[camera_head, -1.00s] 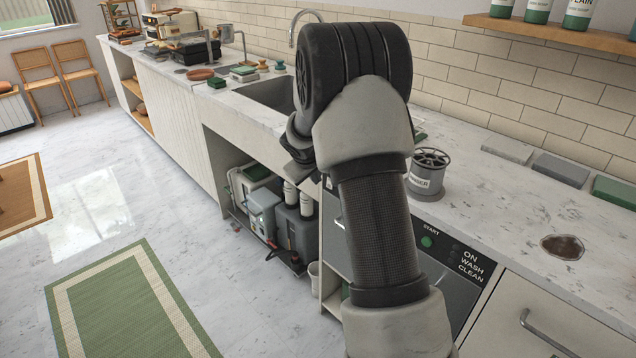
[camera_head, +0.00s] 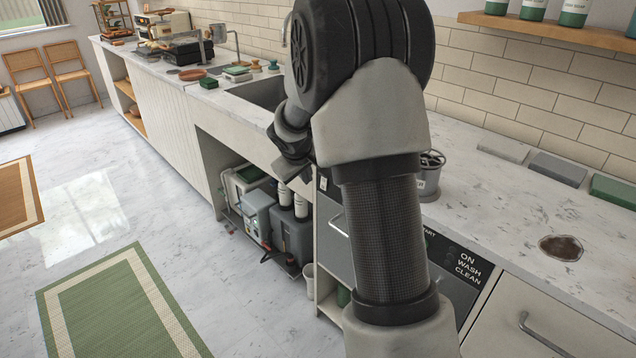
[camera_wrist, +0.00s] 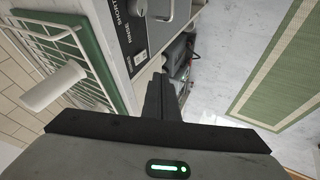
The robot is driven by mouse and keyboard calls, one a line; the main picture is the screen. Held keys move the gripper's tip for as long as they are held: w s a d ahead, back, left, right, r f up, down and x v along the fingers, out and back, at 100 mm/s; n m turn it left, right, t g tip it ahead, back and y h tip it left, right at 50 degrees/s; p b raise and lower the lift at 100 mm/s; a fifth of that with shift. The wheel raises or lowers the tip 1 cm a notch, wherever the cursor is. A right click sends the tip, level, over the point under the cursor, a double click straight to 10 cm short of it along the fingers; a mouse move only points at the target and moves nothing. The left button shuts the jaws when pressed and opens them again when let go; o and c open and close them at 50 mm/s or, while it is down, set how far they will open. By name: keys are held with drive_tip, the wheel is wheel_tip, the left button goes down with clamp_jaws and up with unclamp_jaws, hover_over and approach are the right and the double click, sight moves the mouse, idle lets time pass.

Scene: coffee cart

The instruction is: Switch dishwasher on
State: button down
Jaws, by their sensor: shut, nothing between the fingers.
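The dishwasher (camera_head: 462,292) is built in under the counter. In the wrist view, a dark panel (camera_wrist: 131,38) lettered SHORT and RINSE shows beside a metal handle, left of the fingers. My gripper (camera_wrist: 164,88) is shut and empty, with the fingers pointing down past the panel's edge, apart from it.
A green-rimmed wire rack (camera_wrist: 82,50) with a white rod stands left of the fingers in the wrist view. A grey canister (camera_head: 428,178) stands on the counter behind my arm. An open bay holds machines (camera_head: 262,212). The floor in front is clear, with a green rug (camera_head: 120,310).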

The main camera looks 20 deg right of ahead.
drive_tip(key=shift+f, duration=0.2)
drive_tip(key=shift+f, duration=0.1)
drive_tip(key=shift+w+d+f+b, duration=0.2)
drive_tip(key=shift+w+d+f, duration=0.9)
drive_tip(key=shift+f, duration=0.3)
drive_tip(key=shift+w+d+f+b, duration=0.25)
drive_tip(key=shift+w+d+f, duration=0.8)
drive_tip(key=shift+f, duration=0.4)
drive_tip(key=shift+w+d+f+b, duration=0.2)
drive_tip(key=shift+w+d+f, duration=0.75)
drive_tip(key=shift+d+f, duration=0.35)
drive_tip(key=shift+a+f, duration=0.1)
